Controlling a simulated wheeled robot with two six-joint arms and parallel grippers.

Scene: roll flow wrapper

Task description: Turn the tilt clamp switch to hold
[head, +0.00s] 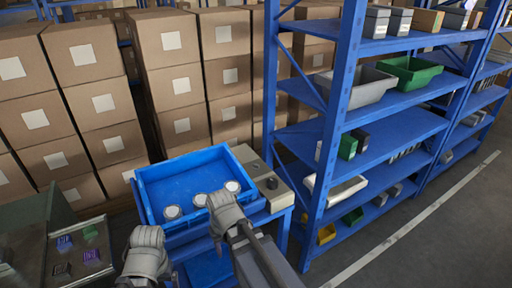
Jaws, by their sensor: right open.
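I cannot tell for certain which control is the tilt clamp switch, as no label is readable. A beige control box (265,173) right of the blue tray has a dark round knob (271,184) on top and a smaller dark part (257,164) behind it. My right gripper (222,198) is open over the tray's front right, left of the knob and apart from it. My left gripper (148,236) is in front of the tray's left side, pointing forward. Whether its jaws are open or shut is unclear.
At lower left a dark panel (76,252) carries several small coloured blocks. Blue shelving (380,106) stands close at right. Stacked cartons (180,85) fill the back. Floor at far right is clear.

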